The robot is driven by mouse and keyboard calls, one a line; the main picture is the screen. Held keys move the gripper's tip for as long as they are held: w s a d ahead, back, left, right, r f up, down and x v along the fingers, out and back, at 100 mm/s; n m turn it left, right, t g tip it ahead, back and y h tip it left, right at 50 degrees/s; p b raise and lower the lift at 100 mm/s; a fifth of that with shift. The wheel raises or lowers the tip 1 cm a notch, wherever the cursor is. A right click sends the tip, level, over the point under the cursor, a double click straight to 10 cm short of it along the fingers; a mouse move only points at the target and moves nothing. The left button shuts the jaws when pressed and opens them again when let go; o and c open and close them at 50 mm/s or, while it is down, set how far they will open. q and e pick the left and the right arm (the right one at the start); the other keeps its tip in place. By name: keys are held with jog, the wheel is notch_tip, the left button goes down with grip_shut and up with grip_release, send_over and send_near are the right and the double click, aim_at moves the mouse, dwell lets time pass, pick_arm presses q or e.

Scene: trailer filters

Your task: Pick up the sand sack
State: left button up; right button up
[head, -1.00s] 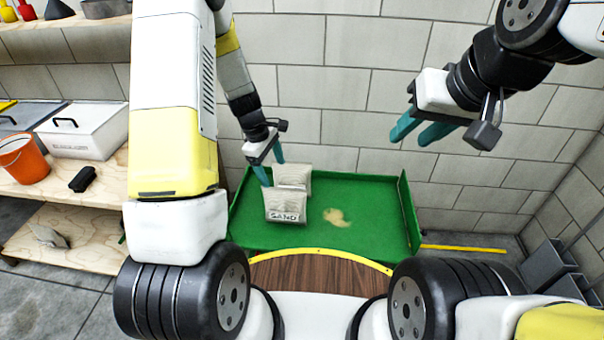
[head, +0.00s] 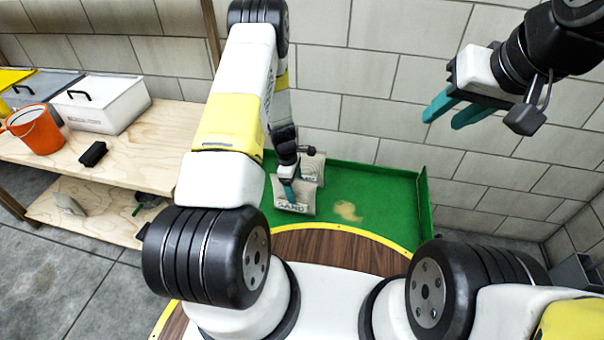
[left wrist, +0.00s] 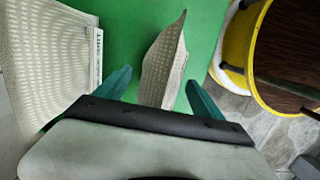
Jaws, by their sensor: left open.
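The sand sack (head: 297,207), pale and lettered SAND, stands on the green tray floor (head: 385,190). A second pale sack (head: 314,166) stands just behind it. My left gripper (head: 290,194) is open and low at the sand sack, hiding part of its face. In the left wrist view the sack (left wrist: 163,62) shows edge-on between the spread teal fingers (left wrist: 160,92), with green showing either side of it. The second sack (left wrist: 48,60) is at the left there, with partly readable lettering. My right gripper (head: 441,113) is open, empty and raised at the upper right.
The green tray has a raised wall (head: 425,205) at its right and a tan spill (head: 347,211) on its floor. A wooden shelf (head: 150,150) at the left holds an orange bucket (head: 37,130), a white box (head: 103,104) and a black object (head: 92,154). A block wall stands behind.

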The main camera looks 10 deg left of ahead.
pick_arm(q)
jog(key=shift+d+f, duration=0.1)
jog(key=shift+f, duration=0.25)
grip_shut()
jog(key=shift+w+r, duration=0.1)
